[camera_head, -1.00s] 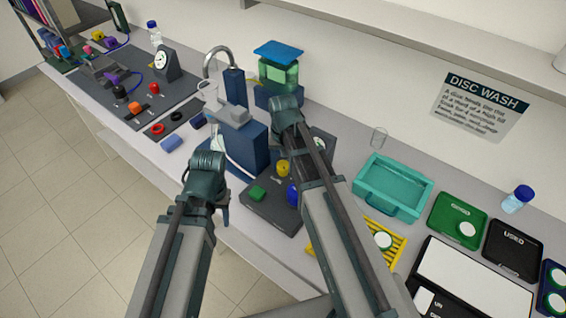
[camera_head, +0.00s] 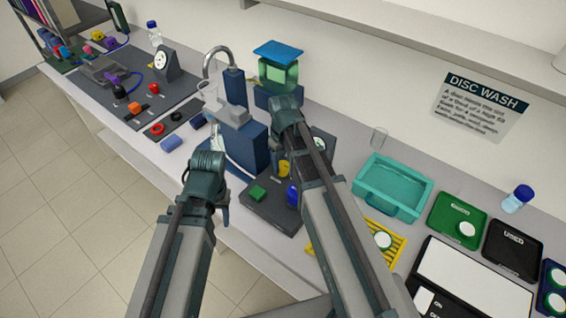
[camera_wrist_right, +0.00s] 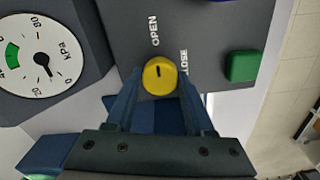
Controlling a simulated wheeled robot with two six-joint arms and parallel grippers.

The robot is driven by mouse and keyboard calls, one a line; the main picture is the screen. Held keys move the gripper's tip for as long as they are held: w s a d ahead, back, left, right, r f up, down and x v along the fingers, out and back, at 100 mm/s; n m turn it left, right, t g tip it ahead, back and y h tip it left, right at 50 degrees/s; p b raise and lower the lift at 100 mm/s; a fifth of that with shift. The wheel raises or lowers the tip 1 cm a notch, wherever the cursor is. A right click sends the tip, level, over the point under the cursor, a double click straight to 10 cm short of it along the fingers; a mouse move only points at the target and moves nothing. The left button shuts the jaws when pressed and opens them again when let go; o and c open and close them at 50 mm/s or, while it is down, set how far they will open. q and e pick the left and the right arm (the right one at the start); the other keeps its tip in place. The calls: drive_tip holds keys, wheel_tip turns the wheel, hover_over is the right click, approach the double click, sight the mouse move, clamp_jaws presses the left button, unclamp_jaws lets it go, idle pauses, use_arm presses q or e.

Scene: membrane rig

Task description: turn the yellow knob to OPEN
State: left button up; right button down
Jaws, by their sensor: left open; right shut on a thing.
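The yellow knob (camera_wrist_right: 160,77) sits on a dark panel (camera_head: 262,217) and shows in the head view (camera_head: 286,169), partly covered. My right gripper (camera_wrist_right: 158,84) is shut on the knob, one blue finger on each side. The knob's short black mark points up in the wrist view, towards the word OPEN (camera_wrist_right: 154,32). The word CLOSE (camera_wrist_right: 184,62) is beside the knob on the right, partly hidden by a finger. My left gripper (camera_head: 224,212) is open and empty by the bench's front edge, left of the panel.
A green button (camera_wrist_right: 242,67) and a blue knob (camera_head: 293,195) are on the same panel. A kPa gauge (camera_wrist_right: 40,55) stands beside it. A blue block (camera_head: 246,142) stands behind the panel. A teal tray (camera_head: 422,190) is to the right.

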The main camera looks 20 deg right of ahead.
sight(283, 165)
idle(0.4)
drive_tip(key=shift+c, duration=1.3)
unclamp_jaws()
drive_tip(key=shift+r, duration=0.15)
wheel_tip(283, 165, up, 14)
drive_tip(key=p, duration=1.4)
drive_tip(key=shift+f, duration=0.25)
